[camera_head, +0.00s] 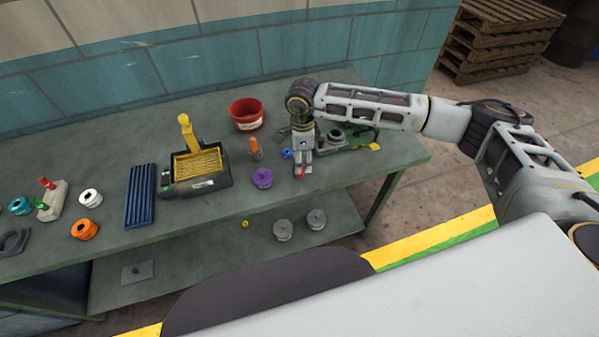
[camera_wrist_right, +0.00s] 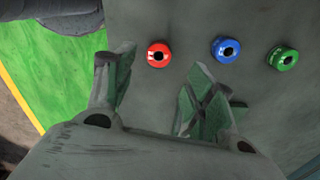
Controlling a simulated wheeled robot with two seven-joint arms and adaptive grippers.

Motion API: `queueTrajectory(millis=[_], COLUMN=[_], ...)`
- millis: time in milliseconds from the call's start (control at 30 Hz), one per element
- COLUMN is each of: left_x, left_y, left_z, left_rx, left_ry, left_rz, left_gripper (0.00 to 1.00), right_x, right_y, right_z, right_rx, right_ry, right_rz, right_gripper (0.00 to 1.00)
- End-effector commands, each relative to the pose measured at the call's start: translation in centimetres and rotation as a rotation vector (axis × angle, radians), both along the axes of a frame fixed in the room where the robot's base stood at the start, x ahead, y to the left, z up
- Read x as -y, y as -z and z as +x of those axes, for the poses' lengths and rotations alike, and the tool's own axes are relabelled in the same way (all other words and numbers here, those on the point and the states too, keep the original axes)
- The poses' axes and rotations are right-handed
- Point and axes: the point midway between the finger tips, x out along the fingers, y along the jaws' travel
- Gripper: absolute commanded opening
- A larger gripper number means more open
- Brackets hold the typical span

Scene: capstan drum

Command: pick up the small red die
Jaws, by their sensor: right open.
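The small red die (camera_wrist_right: 158,54) is a round piece with a dark hole. In the right wrist view it lies on the bench, just ahead of the gap between my right gripper's fingers. My right gripper (camera_wrist_right: 160,82) is open with nothing between its fingers. In the head view my right gripper (camera_head: 302,166) points down over the bench near its front edge. Some red of the die (camera_head: 301,172) shows at its fingertips there, partly hidden. My left gripper is not in view.
A small blue die (camera_wrist_right: 226,50) and green die (camera_wrist_right: 284,58) lie right of the red one in the wrist view. A purple spool (camera_head: 262,178), an orange-topped tool (camera_head: 254,148) and a red bucket (camera_head: 246,115) stand left of the gripper in the head view.

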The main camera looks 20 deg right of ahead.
Motion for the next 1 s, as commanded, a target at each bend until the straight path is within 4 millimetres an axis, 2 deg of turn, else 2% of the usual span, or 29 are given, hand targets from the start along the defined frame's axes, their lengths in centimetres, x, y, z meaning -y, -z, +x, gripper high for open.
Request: queueTrajectory(millis=[500,1000], left_x=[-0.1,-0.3], left_y=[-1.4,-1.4], left_z=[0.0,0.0], left_rx=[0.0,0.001], left_ry=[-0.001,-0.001], left_rz=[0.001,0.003], left_gripper=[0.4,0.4], right_x=[-0.7,-0.7], right_y=[4.6,5.0], right_z=[-0.3,-0.3], right_rx=[-0.002,-0.001], right_ry=[0.0,-0.001], right_rz=[0.0,0.001], right_gripper=[0.55,0.55])
